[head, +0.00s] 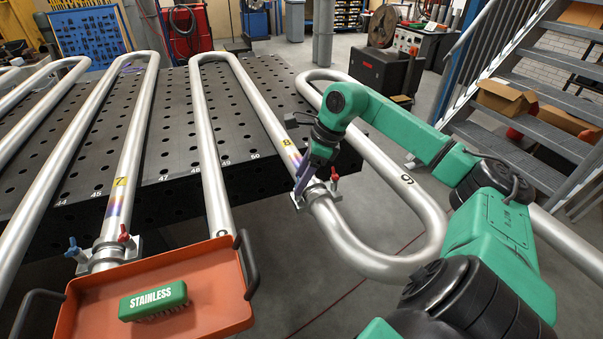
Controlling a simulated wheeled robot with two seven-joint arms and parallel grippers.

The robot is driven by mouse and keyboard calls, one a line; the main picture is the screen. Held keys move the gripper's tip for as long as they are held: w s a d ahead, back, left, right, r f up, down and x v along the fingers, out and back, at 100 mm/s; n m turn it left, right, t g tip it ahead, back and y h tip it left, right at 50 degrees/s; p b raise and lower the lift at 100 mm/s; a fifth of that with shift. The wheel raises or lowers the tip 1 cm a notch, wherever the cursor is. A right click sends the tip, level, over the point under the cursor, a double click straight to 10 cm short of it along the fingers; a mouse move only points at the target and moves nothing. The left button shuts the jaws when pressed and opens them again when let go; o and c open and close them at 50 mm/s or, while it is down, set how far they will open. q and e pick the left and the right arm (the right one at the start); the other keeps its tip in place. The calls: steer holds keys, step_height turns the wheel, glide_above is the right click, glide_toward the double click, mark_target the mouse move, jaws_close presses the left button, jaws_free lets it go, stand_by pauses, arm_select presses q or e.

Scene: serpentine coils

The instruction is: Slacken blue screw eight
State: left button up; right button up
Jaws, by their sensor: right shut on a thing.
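The tube marked 8 (285,142) runs down to a clamp (318,191) at the table's edge. A red screw (334,177) stands on the right side of this clamp. My right gripper (301,188) reaches down to the clamp's left side, the side where the blue screw sits on clamp seven. It is shut there on blue screw eight, which is hidden behind the fingers. How far the screw is turned cannot be seen. My left gripper is not in view.
Clamp seven (104,257) has a blue screw (73,246) and a red screw (124,233). An orange tray (215,290) with a green brush (152,301) is at lower left. The perforated black table (180,130) carries the coils. Stairs (520,140) rise at right.

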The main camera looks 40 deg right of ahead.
steer(key=shift+r+n+p, duration=0.45)
steer(key=shift+n+p, duration=0.05)
steer(key=shift+n, duration=0.2)
steer(key=shift+w+f+n+g+y, duration=0.1)
steer(key=shift+f+n+g+y, duration=0.05)
steer(key=shift+n+g+y, duration=0.2)
steer(key=shift+d+f+n, duration=0.1)
steer(key=shift+f+n, duration=0.15)
steer(key=shift+n, duration=0.2)
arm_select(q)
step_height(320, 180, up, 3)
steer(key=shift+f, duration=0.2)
arm_select(e)
steer(key=o, duration=1.4)
